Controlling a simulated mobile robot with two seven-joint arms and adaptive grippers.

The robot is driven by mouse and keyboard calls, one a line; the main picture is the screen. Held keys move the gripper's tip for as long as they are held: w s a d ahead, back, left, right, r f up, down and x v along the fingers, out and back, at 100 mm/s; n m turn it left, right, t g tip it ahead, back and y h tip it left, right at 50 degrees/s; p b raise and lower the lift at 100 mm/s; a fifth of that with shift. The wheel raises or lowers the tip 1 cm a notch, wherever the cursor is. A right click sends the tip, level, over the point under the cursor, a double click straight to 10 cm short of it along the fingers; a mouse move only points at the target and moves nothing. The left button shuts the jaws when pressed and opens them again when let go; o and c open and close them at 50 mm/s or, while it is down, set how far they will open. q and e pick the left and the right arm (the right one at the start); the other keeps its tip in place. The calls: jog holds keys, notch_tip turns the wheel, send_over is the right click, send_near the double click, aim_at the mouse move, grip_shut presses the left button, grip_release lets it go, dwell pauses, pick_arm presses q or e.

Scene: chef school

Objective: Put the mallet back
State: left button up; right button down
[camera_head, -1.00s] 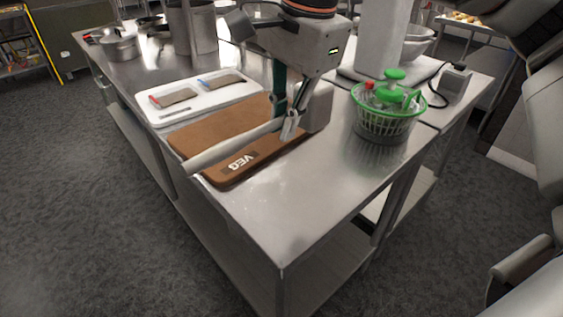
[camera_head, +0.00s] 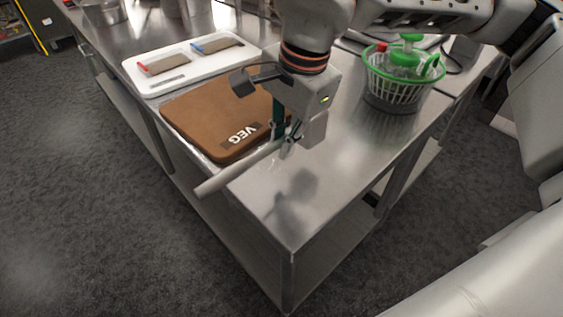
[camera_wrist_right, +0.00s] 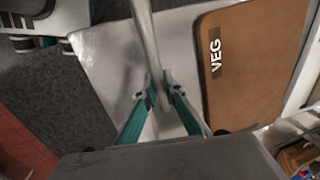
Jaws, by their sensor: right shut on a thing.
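The mallet (camera_head: 226,177) has a long pale handle, which slants down-left in the head view. My right gripper (camera_head: 287,140) is shut on the handle near its right end. A pale block at that end, partly behind the gripper, looks like the mallet head (camera_head: 314,131). The handle's free end reaches out past the table's left edge. In the right wrist view the handle (camera_wrist_right: 147,40) runs between the two fingers (camera_wrist_right: 158,95); the head is not clear there. The brown VEG board (camera_head: 215,112) lies just behind the mallet. My left gripper is not in view.
The steel table (camera_head: 300,215) is bare at its near corner. A white board (camera_head: 160,58) with two small flat pieces lies behind the brown board. A green salad spinner (camera_head: 398,85) stands to the right. A pot (camera_head: 103,12) stands far left.

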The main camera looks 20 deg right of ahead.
aim_at(279, 174)
jog(key=shift+f, duration=0.65)
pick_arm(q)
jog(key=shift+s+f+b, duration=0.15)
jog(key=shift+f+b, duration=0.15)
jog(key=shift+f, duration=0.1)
pick_arm(e)
jog(key=shift+s+x, duration=0.2)
jog(key=shift+x, duration=0.85)
jog(key=shift+s+x, duration=0.2)
jog(key=shift+x, duration=0.8)
jog(key=shift+d+f, duration=0.15)
jog(key=shift+d, duration=0.05)
jog(key=shift+f, duration=0.15)
jog(key=c, duration=2.1)
grip_release()
jog(key=shift+c, duration=0.2)
